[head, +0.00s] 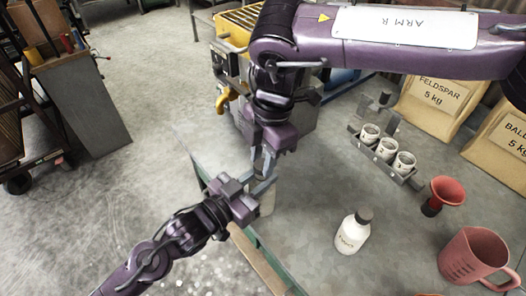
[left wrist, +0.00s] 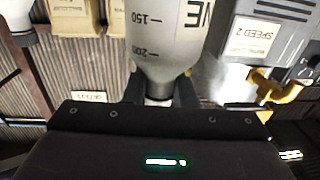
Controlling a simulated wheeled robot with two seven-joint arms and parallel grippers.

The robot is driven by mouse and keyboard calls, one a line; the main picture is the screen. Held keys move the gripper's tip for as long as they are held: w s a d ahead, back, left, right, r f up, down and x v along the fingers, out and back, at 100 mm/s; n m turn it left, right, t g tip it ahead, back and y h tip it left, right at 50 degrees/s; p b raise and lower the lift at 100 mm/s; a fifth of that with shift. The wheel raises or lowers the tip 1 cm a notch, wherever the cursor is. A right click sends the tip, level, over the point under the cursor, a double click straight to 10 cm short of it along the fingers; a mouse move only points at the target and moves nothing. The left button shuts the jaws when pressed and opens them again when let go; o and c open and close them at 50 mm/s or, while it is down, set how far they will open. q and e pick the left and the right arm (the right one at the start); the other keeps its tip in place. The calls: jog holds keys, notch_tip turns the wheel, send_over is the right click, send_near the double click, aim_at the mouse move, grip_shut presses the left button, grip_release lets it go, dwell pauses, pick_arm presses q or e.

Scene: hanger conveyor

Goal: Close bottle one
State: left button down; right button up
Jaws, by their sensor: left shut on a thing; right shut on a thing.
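A pale translucent bottle (head: 267,202) stands upright at the table's left edge. My left gripper (head: 252,196) is shut on it from the left. In the left wrist view this bottle (left wrist: 162,42) shows 150 and 200 marks, and its narrow neck sits between the fingers (left wrist: 158,92). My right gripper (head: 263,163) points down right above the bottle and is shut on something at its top. That piece is hidden by the fingers; I cannot tell whether it is a cap or seated. A second, white bottle (head: 350,236) with a dark cap stands apart on the right.
A rack of white cups (head: 384,152), a red funnel (head: 444,194) and a pink mug (head: 476,258) stand to the right. Paper bags (head: 436,100) are behind them. A yellow-and-grey machine (head: 232,62) is at the back. The table around the white bottle is clear.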

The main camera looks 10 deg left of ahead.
jog(key=shift+f, duration=0.6)
dwell(0.6)
jog(key=m, duration=0.3)
jog(key=shift+s+a+m, duration=0.1)
jog(key=shift+s+m, duration=0.05)
jog(key=shift+m, duration=0.25)
jog(key=m, duration=0.3)
jog(key=m+t, duration=0.1)
jog(key=m, duration=0.2)
jog(key=shift+m+t, duration=0.3)
jog(key=m, duration=0.6)
jog(key=shift+t, duration=0.4)
jog(key=m, duration=0.6)
jog(key=shift+s+a+t+h, duration=0.1)
jog(key=shift+t+h, duration=0.2)
jog(key=shift+h, duration=0.1)
jog(key=o, duration=0.9)
jog(key=shift+o, duration=0.2)
